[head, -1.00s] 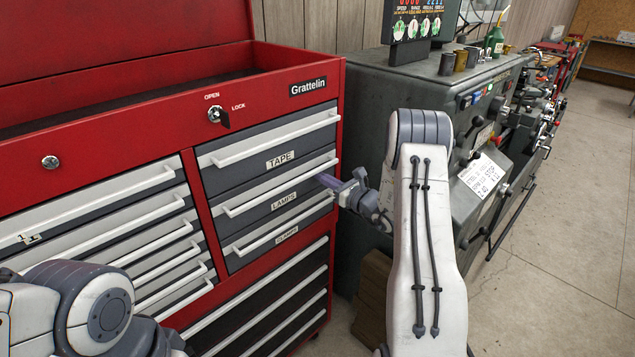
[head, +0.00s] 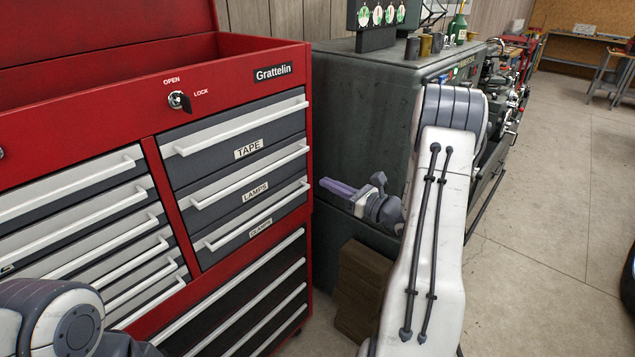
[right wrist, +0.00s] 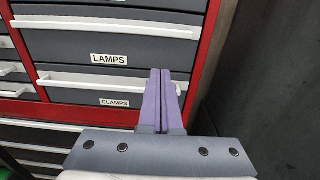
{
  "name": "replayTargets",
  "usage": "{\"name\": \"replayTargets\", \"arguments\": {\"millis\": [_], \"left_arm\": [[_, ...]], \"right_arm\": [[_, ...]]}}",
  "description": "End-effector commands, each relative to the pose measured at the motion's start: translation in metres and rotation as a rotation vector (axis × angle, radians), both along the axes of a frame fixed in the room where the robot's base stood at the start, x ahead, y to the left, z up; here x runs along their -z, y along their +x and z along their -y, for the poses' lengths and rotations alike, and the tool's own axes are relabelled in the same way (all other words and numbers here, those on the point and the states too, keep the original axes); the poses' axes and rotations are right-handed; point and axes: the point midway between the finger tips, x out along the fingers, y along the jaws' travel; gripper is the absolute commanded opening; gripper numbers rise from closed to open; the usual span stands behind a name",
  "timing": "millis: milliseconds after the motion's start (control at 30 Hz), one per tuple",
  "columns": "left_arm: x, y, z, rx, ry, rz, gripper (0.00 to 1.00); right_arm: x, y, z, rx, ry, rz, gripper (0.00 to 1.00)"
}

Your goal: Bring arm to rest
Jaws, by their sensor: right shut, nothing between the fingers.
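My right arm rises at the right of the head view and bends back toward the red tool chest (head: 312,130). Its gripper (head: 324,185), with purple fingers, is shut and empty, just right of the chest's edge and apart from the drawer handles. In the right wrist view the two fingers (right wrist: 161,72) lie side by side, pointing toward the LAMPS drawer (right wrist: 110,45) and CLAMPS drawer (right wrist: 90,88). Part of my left arm shows at the lower left of the head view. My left gripper is out of view.
The chest's drawers, including the TAPE drawer (head: 240,138), look closed. A key sits in the lock (head: 178,100). A grey machine (head: 350,95) stands right behind my right arm, with a brown wooden block (head: 362,285) low beside it. Open concrete floor (head: 545,200) lies to the right.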

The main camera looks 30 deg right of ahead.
Motion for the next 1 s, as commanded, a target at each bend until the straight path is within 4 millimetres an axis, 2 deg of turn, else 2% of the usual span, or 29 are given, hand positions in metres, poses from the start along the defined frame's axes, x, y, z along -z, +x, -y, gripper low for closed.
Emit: {"name": "replayTargets", "arguments": {"millis": [267, 367, 467, 567, 600, 667, 700, 767, 833, 900, 1000], "left_arm": [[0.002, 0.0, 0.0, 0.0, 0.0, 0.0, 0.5], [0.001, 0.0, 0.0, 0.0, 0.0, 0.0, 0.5], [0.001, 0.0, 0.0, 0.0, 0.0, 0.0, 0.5], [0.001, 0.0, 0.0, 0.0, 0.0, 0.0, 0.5], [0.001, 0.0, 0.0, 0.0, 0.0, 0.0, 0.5], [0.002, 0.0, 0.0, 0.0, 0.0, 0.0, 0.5], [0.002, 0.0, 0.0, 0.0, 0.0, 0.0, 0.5], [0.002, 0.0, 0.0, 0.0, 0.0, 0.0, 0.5], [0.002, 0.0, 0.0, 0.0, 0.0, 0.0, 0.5], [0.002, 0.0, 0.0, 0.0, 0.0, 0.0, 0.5], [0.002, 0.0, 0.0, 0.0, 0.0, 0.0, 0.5]], "right_arm": [[-0.001, -0.007, 0.001, -0.002, -0.001, 0.001, 0.0], [-0.003, -0.004, -0.013, -0.044, -0.016, -0.005, 0.0], [-0.01, 0.002, -0.055, -0.166, -0.063, -0.018, 0.0], [-0.018, 0.0, -0.122, -0.372, -0.149, -0.037, 0.0], [-0.02, -0.005, -0.153, -0.47, -0.195, -0.044, 0.0], [-0.023, -0.018, -0.199, -0.621, -0.271, -0.049, 0.0], [-0.024, -0.029, -0.227, -0.725, -0.327, -0.05, 0.0], [-0.025, -0.052, -0.268, -0.884, -0.419, -0.045, 0.0], [-0.025, -0.086, -0.311, -1.082, -0.544, -0.025, 0.0], [-0.022, -0.127, -0.345, -1.291, -0.693, 0.012, 0.0], [-0.015, -0.19, -0.375, -1.596, -0.946, 0.111, 0.0]]}}
